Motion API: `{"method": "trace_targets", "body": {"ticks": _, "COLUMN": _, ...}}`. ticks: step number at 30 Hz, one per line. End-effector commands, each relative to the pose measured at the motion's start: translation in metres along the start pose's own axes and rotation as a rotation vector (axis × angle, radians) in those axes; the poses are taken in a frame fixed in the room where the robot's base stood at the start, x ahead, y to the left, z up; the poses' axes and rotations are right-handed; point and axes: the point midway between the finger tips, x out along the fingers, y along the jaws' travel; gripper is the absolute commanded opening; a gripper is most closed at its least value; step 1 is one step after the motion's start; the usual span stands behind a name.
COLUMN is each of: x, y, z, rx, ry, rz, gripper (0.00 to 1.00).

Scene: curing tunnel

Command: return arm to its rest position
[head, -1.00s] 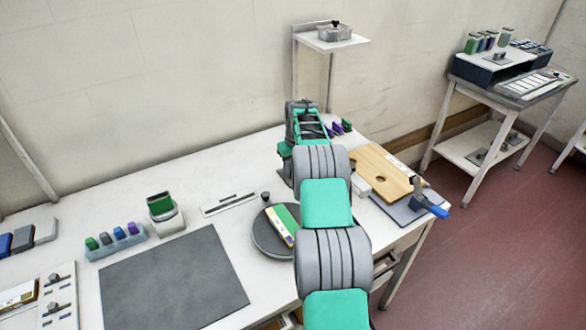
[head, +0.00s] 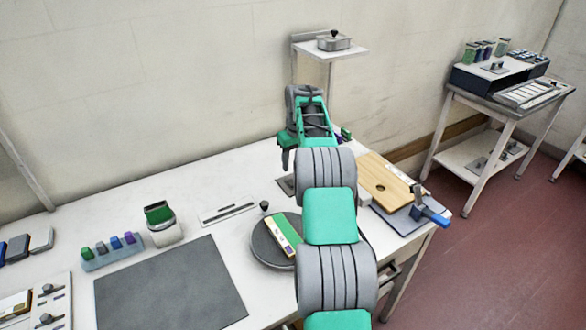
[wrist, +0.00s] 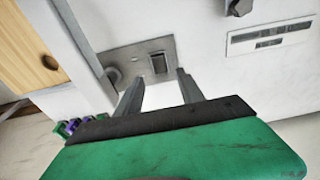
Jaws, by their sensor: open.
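My arm reaches out over the white table (head: 190,182) in the head view, and my gripper (head: 284,165) hangs at its far end, above the back part of the table. In the wrist view my gripper (wrist: 160,85) has its two fingers apart with nothing between them. Beyond the fingertips, a grey plate (wrist: 138,58) with a dark slot lies on the table. In the head view part of this plate (head: 286,184) shows beside my arm, and the rest is hidden.
A round grey disc (head: 262,252) bearing a green and cream block (head: 284,236) is close beside my arm. A wooden board (head: 378,186) and a blue-handled tool (head: 432,214) are to the right. A wall shelf (head: 352,52) holds a lidded pot (head: 334,43). A dark mat (head: 170,290) lies front left.

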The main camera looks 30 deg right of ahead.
Motion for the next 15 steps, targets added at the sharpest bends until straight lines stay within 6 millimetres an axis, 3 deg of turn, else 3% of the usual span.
{"method": "trace_targets", "body": {"ticks": 10, "x": -0.007, "y": -0.008, "z": -0.001, "rx": -0.003, "ry": 0.005, "rz": 0.001, "gripper": 0.45}}
{"method": "trace_targets", "body": {"ticks": 13, "x": -0.035, "y": -0.040, "z": 0.001, "rx": -0.013, "ry": 0.021, "rz": 0.003, "gripper": 0.45}}
{"method": "trace_targets", "body": {"ticks": 15, "x": -0.062, "y": -0.076, "z": 0.009, "rx": -0.021, "ry": 0.037, "rz": 0.004, "gripper": 0.45}}
